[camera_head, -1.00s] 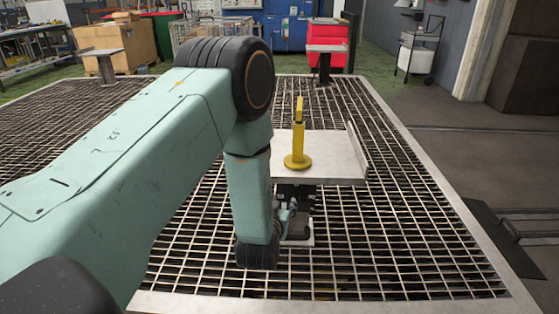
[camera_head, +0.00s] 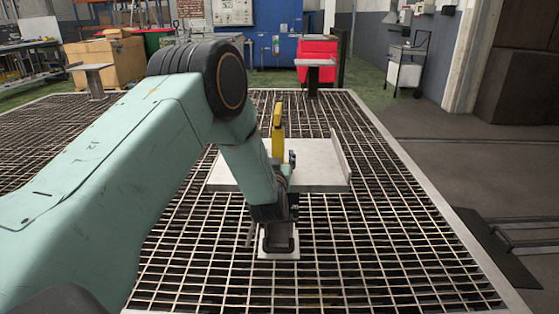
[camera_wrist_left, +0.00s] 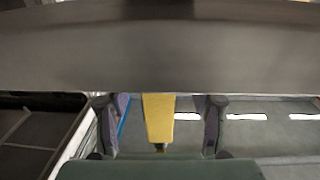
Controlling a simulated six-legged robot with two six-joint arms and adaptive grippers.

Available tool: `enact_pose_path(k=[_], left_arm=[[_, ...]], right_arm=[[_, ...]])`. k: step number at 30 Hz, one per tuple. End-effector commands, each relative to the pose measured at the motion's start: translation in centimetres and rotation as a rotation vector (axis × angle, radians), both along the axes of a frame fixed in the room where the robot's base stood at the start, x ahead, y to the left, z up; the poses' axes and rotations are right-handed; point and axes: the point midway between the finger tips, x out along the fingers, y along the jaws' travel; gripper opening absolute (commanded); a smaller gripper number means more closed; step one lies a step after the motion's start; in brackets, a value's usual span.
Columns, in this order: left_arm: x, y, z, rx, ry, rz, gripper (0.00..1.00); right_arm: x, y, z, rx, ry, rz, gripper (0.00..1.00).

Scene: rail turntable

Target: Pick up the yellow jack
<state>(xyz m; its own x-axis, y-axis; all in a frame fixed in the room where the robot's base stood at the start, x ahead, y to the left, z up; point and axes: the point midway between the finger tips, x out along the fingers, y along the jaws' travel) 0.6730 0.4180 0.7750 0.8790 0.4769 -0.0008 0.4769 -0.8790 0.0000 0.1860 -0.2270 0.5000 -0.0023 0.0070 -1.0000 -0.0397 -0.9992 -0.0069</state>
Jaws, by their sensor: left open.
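The yellow jack (camera_head: 278,125) stands upright on a pale plate (camera_head: 325,178) in the head view. My left forearm and wrist hide its lower part and base. My left gripper (camera_head: 289,166) is partly hidden by its own wrist, low and close to the jack on the near side. In the left wrist view the jack (camera_wrist_left: 158,118) appears centred between the two spread, dark fingers of my left gripper (camera_wrist_left: 160,130), with gaps on both sides. The gripper is open and holds nothing. I cannot tell how deep the jack sits between the fingers. My right gripper is not in view.
The plate has a raised lip (camera_head: 340,158) along its right side. A metal grating (camera_head: 380,250) surrounds the stand and is clear to the right. A smaller stand (camera_head: 314,72) and a red cabinet (camera_head: 318,52) are farther back.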

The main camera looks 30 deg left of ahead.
Motion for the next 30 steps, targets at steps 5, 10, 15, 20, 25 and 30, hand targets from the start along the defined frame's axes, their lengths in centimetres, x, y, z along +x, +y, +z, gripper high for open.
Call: enact_pose_path(k=[5,10,15,20,25,30], left_arm=[[0.24,-0.14,0.03,0.0,0.001,-0.002,0.57],[0.38,-0.25,0.02,0.0,0.001,-0.002,0.44],[0.45,-0.33,0.0,0.0,0.001,-0.003,0.29],[0.44,-0.32,0.01,0.0,0.001,-0.003,0.16],[0.44,-0.32,0.08,0.0,-0.001,-0.003,0.01],[0.45,-0.31,0.13,0.001,-0.002,-0.003,0.0]], right_arm=[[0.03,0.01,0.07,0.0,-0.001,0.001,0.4],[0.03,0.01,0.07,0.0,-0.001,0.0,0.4],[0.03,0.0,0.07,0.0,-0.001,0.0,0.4],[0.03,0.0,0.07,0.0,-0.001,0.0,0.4],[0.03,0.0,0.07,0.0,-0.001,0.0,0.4],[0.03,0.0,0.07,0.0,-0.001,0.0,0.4]])
